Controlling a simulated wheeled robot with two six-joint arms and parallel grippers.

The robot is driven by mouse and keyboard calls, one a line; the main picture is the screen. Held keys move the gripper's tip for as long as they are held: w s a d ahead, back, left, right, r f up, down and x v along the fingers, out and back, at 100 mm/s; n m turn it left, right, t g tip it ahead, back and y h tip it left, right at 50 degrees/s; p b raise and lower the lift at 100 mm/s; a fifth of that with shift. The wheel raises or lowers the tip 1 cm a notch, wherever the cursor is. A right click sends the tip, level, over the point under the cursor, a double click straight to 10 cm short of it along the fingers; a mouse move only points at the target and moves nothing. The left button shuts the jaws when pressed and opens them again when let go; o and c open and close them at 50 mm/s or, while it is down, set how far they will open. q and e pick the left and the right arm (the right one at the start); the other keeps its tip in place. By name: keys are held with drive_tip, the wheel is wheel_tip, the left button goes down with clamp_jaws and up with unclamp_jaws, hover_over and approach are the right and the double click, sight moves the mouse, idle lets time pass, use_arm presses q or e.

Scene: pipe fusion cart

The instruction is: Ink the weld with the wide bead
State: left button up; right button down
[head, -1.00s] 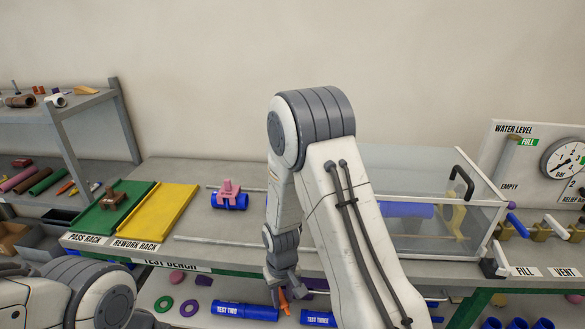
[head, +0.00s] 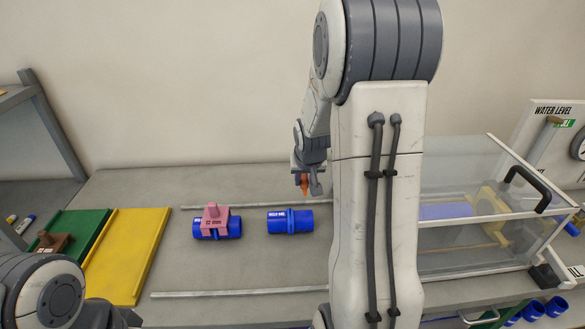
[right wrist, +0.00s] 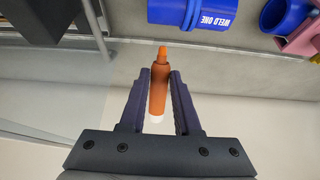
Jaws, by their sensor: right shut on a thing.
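A blue pipe labelled WELD ONE (head: 290,221) lies on the bench with a raised bead around its middle. It also shows at the top of the right wrist view (right wrist: 205,13). To its left lies a second blue pipe (head: 235,229) with a pink saddle-shaped piece (head: 215,214) over it. My right gripper (head: 307,190) is shut on an orange marker (right wrist: 157,92), whose orange tip points away from the gripper. It holds the marker above the bench, behind and slightly right of WELD ONE, apart from it. My left gripper is out of view.
A green rack (head: 72,237) holding a brown piece (head: 52,242) and a yellow rack (head: 128,262) stand at the left. A clear-walled tank (head: 490,245) with a black handle (head: 527,190) stands at the right. Two pale rails (head: 235,293) run along the bench.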

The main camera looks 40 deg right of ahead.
drive_tip(key=shift+w+d+r, duration=0.1)
drive_tip(key=shift+w+r, duration=0.1)
drive_tip(key=shift+d, duration=0.1)
drive_tip(key=shift+s+f, duration=0.1)
drive_tip(key=shift+f+b, duration=0.9)
drive_tip(key=shift+f, duration=0.15)
drive_tip(key=shift+f+b, duration=2.05)
drive_tip(key=shift+f, duration=0.2)
drive_tip(key=shift+f, duration=0.2)
drive_tip(key=shift+s+d+p, duration=0.35)
drive_tip(key=shift+d+p, duration=0.05)
drive_tip(key=shift+p, duration=0.3)
